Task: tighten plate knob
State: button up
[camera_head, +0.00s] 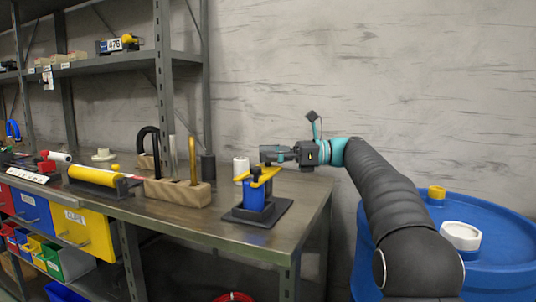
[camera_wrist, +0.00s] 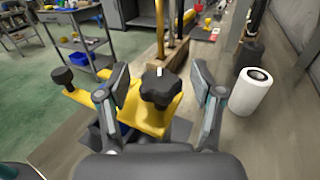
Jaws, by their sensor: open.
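A fixture with a yellow plate (camera_head: 266,174) on a blue block (camera_head: 254,196) stands on a dark base (camera_head: 282,212) near the table's right end. In the wrist view, a black lobed knob (camera_wrist: 161,88) sits on top of the yellow plate (camera_wrist: 148,118). A second, smaller black knob (camera_wrist: 62,77) stands on the plate's left arm. My gripper (camera_head: 268,153) is above and beside the fixture, pointing left. In the wrist view, its open fingers (camera_wrist: 158,76) appear on either side of the lobed knob, with visible gaps. Contact is not visible.
A white roll (camera_wrist: 250,91) stands right of the gripper in the wrist view. A wooden block (camera_head: 178,193) with upright tools is left of the fixture, and a yellow cylinder (camera_head: 94,175) lies farther left. A blue barrel (camera_head: 490,238) stands right of the table.

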jog(key=c, duration=1.2)
jog(key=shift+o, duration=0.2)
jog(key=shift+m+t, duration=0.3)
jog(key=shift+t, duration=0.1)
jog(key=m+t+b, duration=0.1)
jog(key=t, duration=0.1)
jog(key=shift+s+m+t, duration=0.15)
jog(key=shift+m+t, duration=0.25)
jog(key=m+t+h+b, duration=0.1)
jog(key=m+t, duration=0.1)
jog(key=t, duration=0.2)
jog(key=m+t+h, duration=0.2)
jog(key=m+t, duration=0.1)
jog(key=t, duration=0.1)
jog(key=shift+b, duration=0.4)
jog(key=m+t+h+b, duration=0.2)
jog(key=m+t+h, duration=0.2)
jog(key=t, duration=0.1)
jog(key=shift+a+m+h, duration=0.1)
jog(key=shift+m+h, duration=0.2)
jog(key=shift+m, duration=0.1)
jog(key=shift+m+t+h+b, duration=0.5)
jog(key=shift+m+t+h, duration=0.7)
jog(key=shift+h, duration=0.8)
jog(key=shift+r+m+h, duration=0.1)
jog(key=shift+m+h, duration=0.2)
jog(key=shift+m, duration=0.1)
